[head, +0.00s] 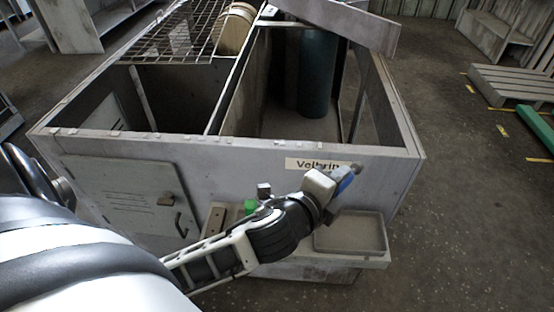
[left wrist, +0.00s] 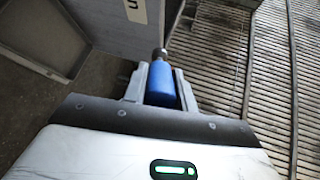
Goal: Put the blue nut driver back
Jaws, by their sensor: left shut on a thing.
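My left gripper (head: 340,185) is in front of the housing's labelled front wall, above the right part of the front ledge. A green object (head: 250,206) stands on the ledge behind my left arm, partly hidden. My right gripper is not in view.
The grey blower housing (head: 130,145) has an open top with a dark green cylinder (head: 317,75) inside. A shallow grey tray (head: 350,236) is on the right of the front ledge. A wooden pallet (head: 512,84) lies on the floor at right.

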